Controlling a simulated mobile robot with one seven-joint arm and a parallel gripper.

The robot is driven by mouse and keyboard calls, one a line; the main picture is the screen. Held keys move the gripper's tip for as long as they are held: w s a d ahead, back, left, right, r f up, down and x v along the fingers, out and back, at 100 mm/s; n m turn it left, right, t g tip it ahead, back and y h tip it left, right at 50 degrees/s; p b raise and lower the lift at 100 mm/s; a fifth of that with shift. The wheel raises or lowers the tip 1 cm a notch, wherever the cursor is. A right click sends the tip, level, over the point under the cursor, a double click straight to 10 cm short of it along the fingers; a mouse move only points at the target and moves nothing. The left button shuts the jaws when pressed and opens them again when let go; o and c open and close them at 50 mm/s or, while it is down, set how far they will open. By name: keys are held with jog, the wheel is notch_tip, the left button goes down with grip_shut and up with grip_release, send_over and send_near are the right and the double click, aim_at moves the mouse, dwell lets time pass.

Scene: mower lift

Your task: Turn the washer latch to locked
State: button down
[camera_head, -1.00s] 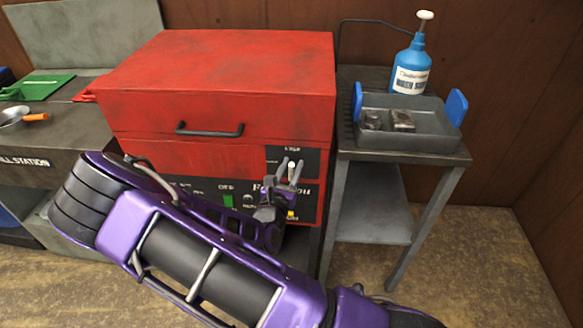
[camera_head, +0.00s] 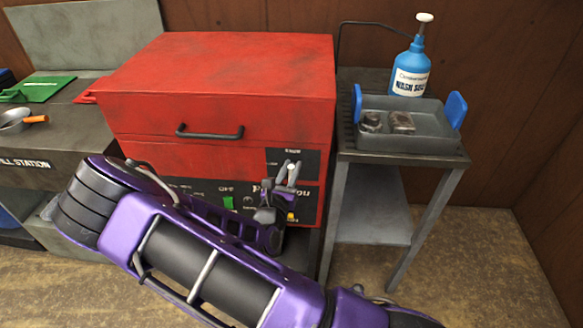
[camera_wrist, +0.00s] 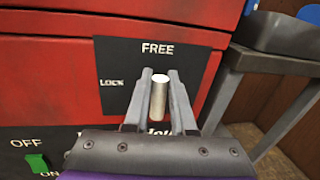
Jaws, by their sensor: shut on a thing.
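The red washer (camera_head: 215,75) has a closed lid with a black bar handle (camera_head: 209,131). Its latch is a pale, round-ended pin (camera_wrist: 159,96) in front of a black plate (camera_wrist: 118,62) with FREE printed above and LOCK at the left. The pin stands nearly upright, below the word FREE. My gripper (camera_wrist: 159,78) has one finger on each side of the pin and is shut on it. In the head view, my gripper (camera_head: 288,168) is at the washer's front right, with the pin's pale tip between the fingers. The latch's base is hidden behind my gripper.
A green switch (camera_wrist: 37,163) marked OFF and ON sits low on the panel. At the right, a metal stand (camera_head: 360,165) holds a grey tray (camera_head: 425,140) with dark metal parts and a blue bottle (camera_head: 409,72). A green tray (camera_head: 45,88) lies at the left.

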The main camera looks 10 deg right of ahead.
jog(key=n+p, duration=0.1)
jog(key=n, duration=0.1)
jog(key=n+p, duration=0.1)
jog(key=p, duration=0.1)
jog(key=shift+w+a+n, duration=0.1)
jog(key=shift+a+n, duration=0.2)
jog(key=shift+n, duration=0.1)
jog(key=shift+w+a+f+n+t+y+p, duration=0.15)
jog(key=shift+f+n+t+y+p, duration=0.45)
jog(key=shift+n, duration=2.05)
jog(key=shift+s+a+f+n+t+y+p, duration=0.1)
jog(key=shift+a+n+t+y+p, duration=0.55)
jog(key=shift+n, duration=1.95)
jog(key=shift+w+d+f+n+t+y+p, duration=0.1)
jog(key=shift+d+f+n+t+p, duration=0.2)
jog(key=shift+n+p, duration=1.55)
jog(key=shift+f+n+b, duration=0.1)
jog(key=shift+n+b, duration=0.75)
jog(key=shift+n, duration=0.15)
jog(key=c, duration=1)
grip_release()
jog(key=v, duration=1.7)
jog(key=shift+a+f+b, duration=0.1)
jog(key=shift+f+b, duration=0.05)
jog(key=shift+b, duration=0.2)
